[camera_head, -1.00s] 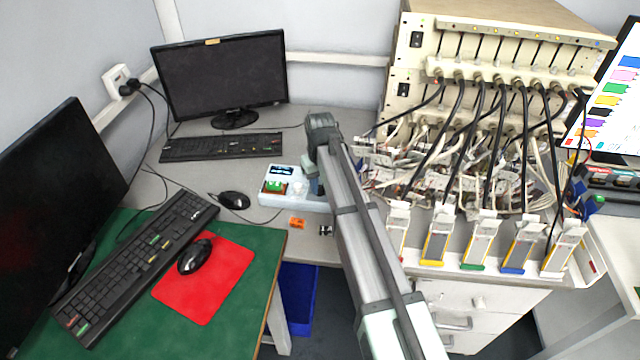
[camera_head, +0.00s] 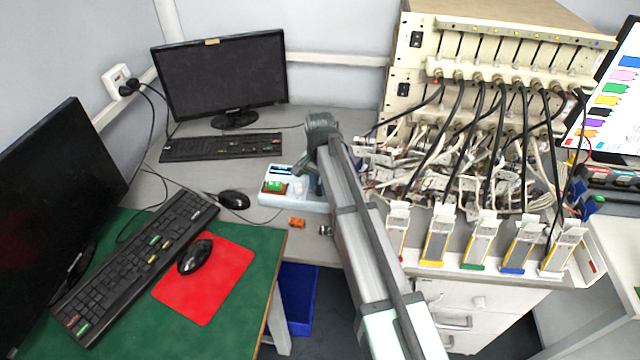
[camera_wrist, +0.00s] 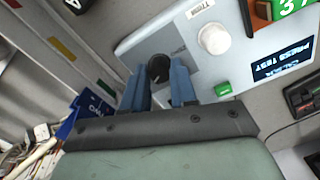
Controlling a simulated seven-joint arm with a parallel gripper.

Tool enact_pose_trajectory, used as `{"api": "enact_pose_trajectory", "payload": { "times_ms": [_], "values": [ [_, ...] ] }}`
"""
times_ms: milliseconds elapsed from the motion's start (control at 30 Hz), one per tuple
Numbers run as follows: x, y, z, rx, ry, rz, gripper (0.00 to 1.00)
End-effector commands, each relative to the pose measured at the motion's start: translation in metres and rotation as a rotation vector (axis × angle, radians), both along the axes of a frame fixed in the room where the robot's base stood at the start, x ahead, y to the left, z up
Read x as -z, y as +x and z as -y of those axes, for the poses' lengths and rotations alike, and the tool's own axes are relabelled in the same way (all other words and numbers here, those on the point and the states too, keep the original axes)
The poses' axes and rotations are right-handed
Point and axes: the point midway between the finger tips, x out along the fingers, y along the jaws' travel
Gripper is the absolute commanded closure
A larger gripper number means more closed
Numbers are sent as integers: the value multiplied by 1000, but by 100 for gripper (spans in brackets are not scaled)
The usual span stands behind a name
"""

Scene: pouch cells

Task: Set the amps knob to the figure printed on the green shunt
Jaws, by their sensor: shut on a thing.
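A pale tester box (camera_head: 268,199) stands on the grey desk in the head view and fills the upper right of the wrist view (camera_wrist: 150,42). My gripper (camera_wrist: 160,80) has its blue fingers on both sides of a dark round knob (camera_wrist: 158,67) on the box and is shut on it. A light pointer mark shows on the knob; the label beside it is too small to read. A white knob (camera_wrist: 214,39) marked "Time" is beside it. The green shunt (camera_wrist: 291,8) is at the box's far end; its white figure is cut off. It also shows in the head view (camera_head: 275,187).
A green button (camera_wrist: 223,89) and a lit display (camera_wrist: 283,62) reading "PRESS TEST" are on the box. An orange block (camera_head: 297,222) and a dark block (camera_head: 325,230) lie in front. A mouse (camera_head: 234,199) is left; cables (camera_head: 440,160) crowd the right.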

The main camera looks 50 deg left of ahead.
Motion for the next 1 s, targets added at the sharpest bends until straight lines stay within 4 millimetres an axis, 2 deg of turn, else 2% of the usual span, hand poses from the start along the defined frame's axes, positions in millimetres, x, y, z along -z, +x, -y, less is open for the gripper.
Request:
{"api": "enact_pose_trajectory", "payload": {
  "times_ms": [200,500,1000],
  "values": [
    [0,0,1,180,-1,0,100],
    [0,0,1,347,-1,0,100],
    [0,-1,0,420,-1,-2,100]
  ]
}}
